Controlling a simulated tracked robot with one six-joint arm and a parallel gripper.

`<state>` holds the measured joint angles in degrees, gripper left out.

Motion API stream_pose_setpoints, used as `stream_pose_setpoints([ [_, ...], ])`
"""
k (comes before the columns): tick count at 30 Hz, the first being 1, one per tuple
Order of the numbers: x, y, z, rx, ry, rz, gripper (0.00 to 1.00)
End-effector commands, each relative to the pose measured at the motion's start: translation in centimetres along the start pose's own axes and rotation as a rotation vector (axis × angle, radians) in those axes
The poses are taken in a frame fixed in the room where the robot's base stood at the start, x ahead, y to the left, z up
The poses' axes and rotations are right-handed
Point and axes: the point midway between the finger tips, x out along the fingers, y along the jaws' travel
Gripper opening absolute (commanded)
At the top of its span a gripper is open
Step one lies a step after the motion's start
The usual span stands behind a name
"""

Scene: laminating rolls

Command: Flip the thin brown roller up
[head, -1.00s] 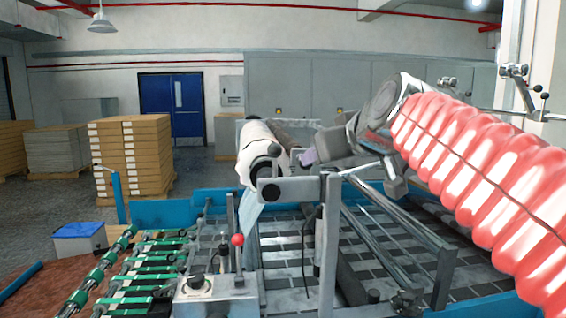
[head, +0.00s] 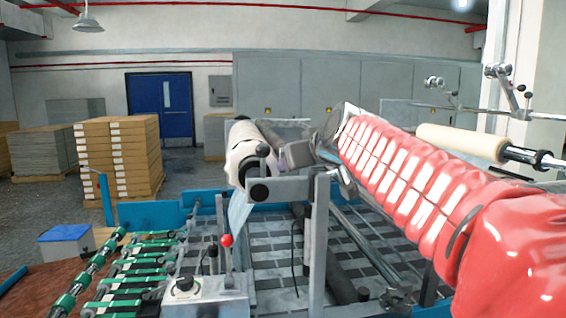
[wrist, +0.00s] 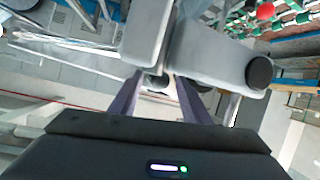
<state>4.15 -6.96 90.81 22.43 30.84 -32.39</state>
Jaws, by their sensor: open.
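My gripper (head: 285,152) is partly hidden behind my red-sleeved arm and close to the metal bracket (head: 285,188) at the near end of the rolls. In the wrist view its two purple fingers (wrist: 158,100) are apart, with a gap between them, and the grey bracket (wrist: 205,60) with a dark round knob crosses just beyond them. A pale cream roller (head: 460,142) on a dark shaft lies at the right behind my arm. A white roll (head: 243,145) and a darker thin roller (head: 268,138) lie side by side at the centre. I cannot tell which is the brown roller.
Below is the machine bed with a grey belt (head: 270,250) and green-wheeled rods (head: 140,265). A control box (head: 205,297) with a red-knobbed lever (head: 227,241) stands in front. Stacked boards (head: 120,150) and a blue door (head: 160,105) are far behind.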

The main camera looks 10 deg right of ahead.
Motion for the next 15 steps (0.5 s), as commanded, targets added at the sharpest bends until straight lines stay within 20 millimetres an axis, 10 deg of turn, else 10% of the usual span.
stream_pose_setpoints([
  [15,-0.03,0.02,0.02,0.000,0.000,0.000,0.10],
])
